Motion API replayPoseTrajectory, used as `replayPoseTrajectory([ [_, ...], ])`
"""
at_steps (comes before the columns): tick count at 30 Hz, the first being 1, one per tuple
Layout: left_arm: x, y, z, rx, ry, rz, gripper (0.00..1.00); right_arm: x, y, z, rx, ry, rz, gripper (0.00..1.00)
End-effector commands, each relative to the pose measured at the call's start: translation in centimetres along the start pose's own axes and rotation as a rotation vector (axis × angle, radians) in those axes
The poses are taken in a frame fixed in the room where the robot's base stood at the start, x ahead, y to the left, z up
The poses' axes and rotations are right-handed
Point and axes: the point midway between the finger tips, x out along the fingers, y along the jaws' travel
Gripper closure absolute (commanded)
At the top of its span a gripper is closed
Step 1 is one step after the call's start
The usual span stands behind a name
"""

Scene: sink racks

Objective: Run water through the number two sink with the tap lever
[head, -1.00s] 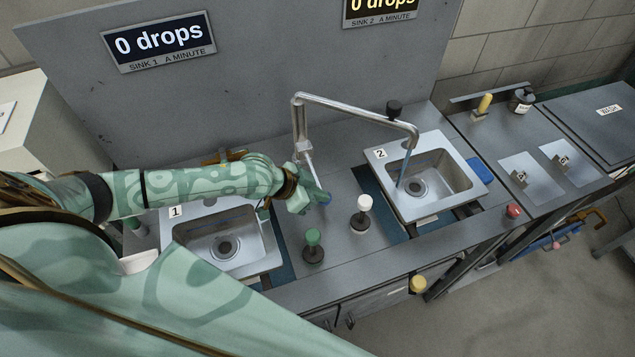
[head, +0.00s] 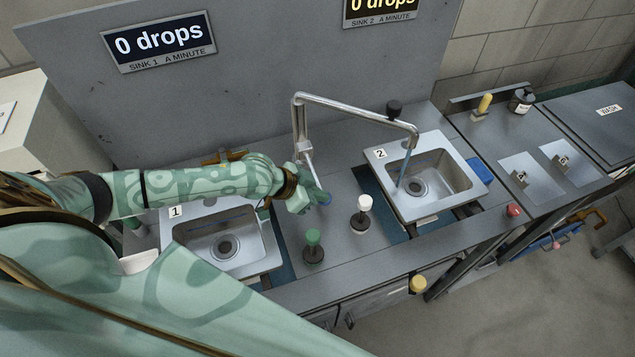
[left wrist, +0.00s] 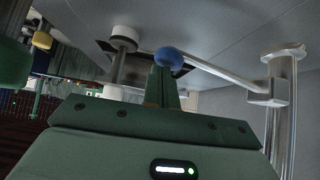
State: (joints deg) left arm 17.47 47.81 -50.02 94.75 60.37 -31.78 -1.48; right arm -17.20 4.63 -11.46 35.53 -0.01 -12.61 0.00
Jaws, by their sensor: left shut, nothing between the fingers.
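The tap (head: 300,125) stands between the two sinks, its spout reaching right over the number two sink (head: 455,192). A thin blue stream of water (head: 404,168) falls from the spout into that sink. The tap lever (head: 310,172) points toward the front and ends in a blue knob (head: 324,198). My left gripper (head: 312,197) is shut and empty, right at the knob. In the left wrist view the knob (left wrist: 169,58) sits at the fingertips (left wrist: 164,72), and the lever (left wrist: 222,74) runs to the tap post; whether they touch is unclear. My right gripper is out of view.
The number one sink (head: 221,243) lies under my left arm. A green-topped knob (head: 313,243) and a white-topped knob (head: 363,209) stand between the sinks. The sink 1 sign (head: 160,41) reads 0 drops; the sink 2 sign (head: 382,8) is partly cut off.

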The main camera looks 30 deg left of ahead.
Motion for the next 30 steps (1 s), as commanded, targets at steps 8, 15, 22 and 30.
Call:
replayPoseTrajectory([
  [8, 0.0, 0.0, 0.1, 0.000, -0.002, 0.000, 1.00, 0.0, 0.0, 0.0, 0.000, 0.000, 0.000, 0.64],
  [15, 0.0, 0.0, 0.1, 0.000, -0.002, 0.000, 1.00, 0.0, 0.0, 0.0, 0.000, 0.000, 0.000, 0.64],
  [22, -1.6, 0.3, -1.4, -0.001, -0.001, -0.002, 1.00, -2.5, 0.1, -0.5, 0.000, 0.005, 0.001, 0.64],
  [30, -6.2, 1.2, -2.5, -0.001, -0.004, -0.003, 1.00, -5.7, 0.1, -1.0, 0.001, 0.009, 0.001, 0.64],
])
